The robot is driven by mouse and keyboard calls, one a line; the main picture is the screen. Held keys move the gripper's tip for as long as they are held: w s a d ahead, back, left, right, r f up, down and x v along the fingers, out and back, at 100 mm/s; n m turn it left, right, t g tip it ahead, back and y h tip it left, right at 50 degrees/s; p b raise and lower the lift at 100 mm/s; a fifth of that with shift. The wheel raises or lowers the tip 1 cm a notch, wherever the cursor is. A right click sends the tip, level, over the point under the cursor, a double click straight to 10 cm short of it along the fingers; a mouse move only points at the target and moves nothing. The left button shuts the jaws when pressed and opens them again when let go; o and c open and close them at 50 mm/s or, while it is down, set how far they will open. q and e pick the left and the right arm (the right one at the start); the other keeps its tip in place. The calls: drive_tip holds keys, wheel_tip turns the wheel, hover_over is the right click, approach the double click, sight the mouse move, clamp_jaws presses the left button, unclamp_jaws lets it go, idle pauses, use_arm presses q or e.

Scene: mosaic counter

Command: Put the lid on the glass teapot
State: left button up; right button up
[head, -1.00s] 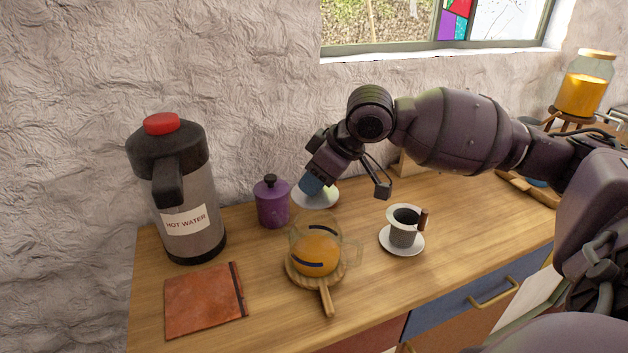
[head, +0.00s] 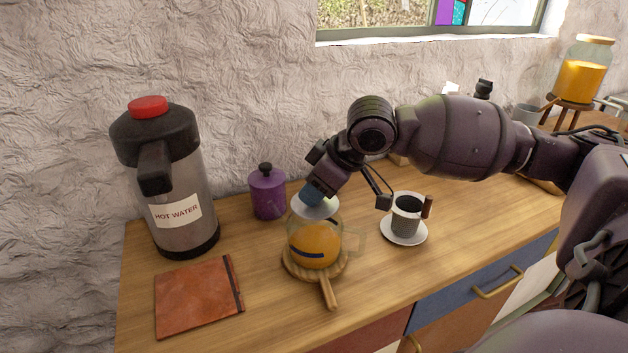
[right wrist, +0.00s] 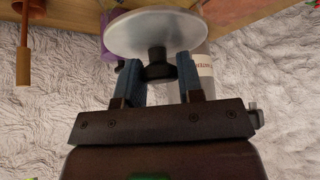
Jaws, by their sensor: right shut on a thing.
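The glass teapot (head: 315,250), with orange liquid inside, stands on a round wooden trivet with a handle (head: 328,290). My right gripper (head: 313,192) is over the teapot's mouth, with blue fingers shut on the lid. The lid is a pale round disc (head: 316,208), right at the teapot's top. I cannot tell whether it touches the rim. In the right wrist view the lid (right wrist: 155,32) shows with its dark knob (right wrist: 157,65) between the two fingers. The teapot is not clearly visible there. My left gripper is not in view.
A purple canister (head: 267,194) stands behind the teapot to the left. A hot water flask (head: 180,190) and a brown leather notebook (head: 198,298) are further left. A cup (head: 406,216) on a white saucer (head: 404,237) stands to the right. The counter's front right is clear.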

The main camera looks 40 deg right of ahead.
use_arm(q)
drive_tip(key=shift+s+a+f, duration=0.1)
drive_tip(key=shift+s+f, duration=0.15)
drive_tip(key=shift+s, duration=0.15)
use_arm(e)
drive_tip(key=shift+f, duration=0.15)
use_arm(q)
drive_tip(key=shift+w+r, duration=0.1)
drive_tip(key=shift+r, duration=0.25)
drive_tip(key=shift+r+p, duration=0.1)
drive_tip(key=shift+p, duration=0.2)
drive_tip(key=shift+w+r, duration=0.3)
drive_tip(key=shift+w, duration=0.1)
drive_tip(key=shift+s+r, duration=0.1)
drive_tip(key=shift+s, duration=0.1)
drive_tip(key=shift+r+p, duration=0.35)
drive_tip(key=shift+p, duration=0.15)
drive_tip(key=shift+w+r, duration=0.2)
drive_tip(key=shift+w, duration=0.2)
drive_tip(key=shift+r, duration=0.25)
use_arm(e)
drive_tip(key=shift+f, duration=0.2)
use_arm(q)
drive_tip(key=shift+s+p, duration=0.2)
drive_tip(key=shift+p, duration=0.1)
use_arm(e)
drive_tip(key=shift+f, duration=0.2)
